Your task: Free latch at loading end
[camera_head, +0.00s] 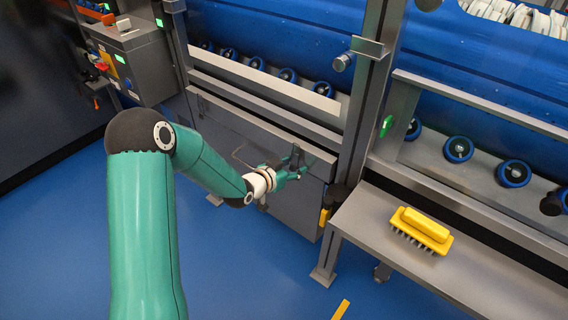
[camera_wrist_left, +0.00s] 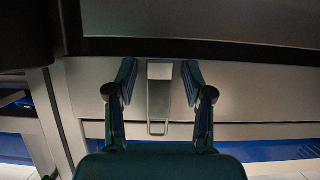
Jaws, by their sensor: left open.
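A metal latch (camera_wrist_left: 160,98), a narrow plate with a wire loop at its lower end, sits on a grey panel in the left wrist view. My left gripper (camera_wrist_left: 160,72) is open, with one finger on each side of the latch. I cannot tell whether either finger touches it. In the head view my left gripper (camera_head: 298,168) is at the front of the grey panel (camera_head: 240,122) below the roller track. There the gripper and wrist hide most of the latch area. My right gripper is not in view.
A grey bench (camera_head: 362,222) with a yellow brush (camera_head: 424,230) stands to the right. A grey upright post (camera_head: 364,100) rises right of the panel. A grey control box (camera_head: 140,65) is at left. The blue floor in front is mostly clear.

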